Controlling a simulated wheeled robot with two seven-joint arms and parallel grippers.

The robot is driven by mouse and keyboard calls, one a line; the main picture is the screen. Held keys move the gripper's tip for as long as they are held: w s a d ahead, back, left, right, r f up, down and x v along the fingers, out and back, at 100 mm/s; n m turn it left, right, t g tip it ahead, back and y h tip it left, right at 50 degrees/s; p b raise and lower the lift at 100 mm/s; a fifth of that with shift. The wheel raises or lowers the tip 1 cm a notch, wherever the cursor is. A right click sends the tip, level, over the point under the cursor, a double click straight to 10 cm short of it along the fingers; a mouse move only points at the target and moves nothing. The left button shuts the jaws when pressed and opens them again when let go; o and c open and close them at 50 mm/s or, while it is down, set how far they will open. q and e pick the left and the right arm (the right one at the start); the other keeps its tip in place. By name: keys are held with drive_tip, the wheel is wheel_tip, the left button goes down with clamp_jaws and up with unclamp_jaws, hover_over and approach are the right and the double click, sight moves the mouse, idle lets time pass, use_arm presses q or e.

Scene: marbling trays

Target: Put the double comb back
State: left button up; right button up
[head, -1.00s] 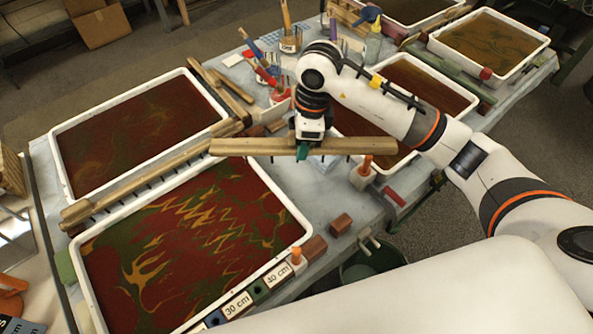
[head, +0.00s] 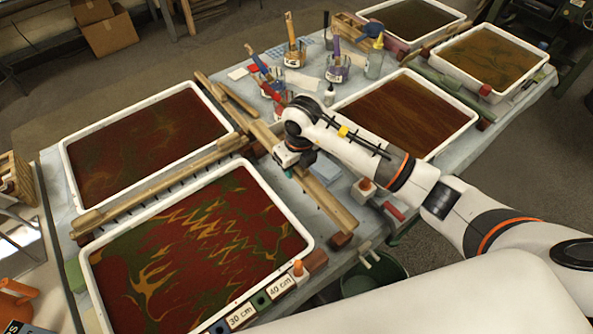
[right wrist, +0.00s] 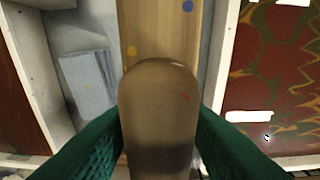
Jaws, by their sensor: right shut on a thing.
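The double comb (head: 328,202) is a long pale wooden bar. In the head view it lies lengthwise over the strip between the front left tray and the middle tray, its near end close to a red-brown block (head: 340,240). My right gripper (head: 289,172) is over its middle, shut on its rounded handle. In the right wrist view the green fingers press both sides of the handle (right wrist: 160,110), and the bar with a blue and a yellow dot (right wrist: 165,30) runs below. The comb's teeth are hidden; I cannot tell whether it touches its supports. My left gripper is not in view.
The front left tray (head: 283,203) and middle tray (head: 473,112) flank the strip. A blue-grey pad (head: 328,168), an orange-topped bottle (head: 364,190) and a red object (head: 395,211) are to the right. Brush jars (head: 295,55) stand behind. Another wooden bar (head: 160,184) lies between the left trays.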

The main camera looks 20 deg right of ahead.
wheel_tip(320, 180, down, 3)
drive_tip(key=shift+r, duration=0.1)
drive_tip(key=shift+f+b, duration=0.45)
drive_tip(key=shift+f, duration=0.2)
drive_tip(key=o, duration=0.9)
drive_tip(key=r, duration=0.4)
drive_tip(key=s+r, duration=0.1)
drive_tip(key=r, duration=0.8)
drive_tip(key=shift+s+d+r, duration=0.1)
drive_tip(key=shift+s+d, duration=0.15)
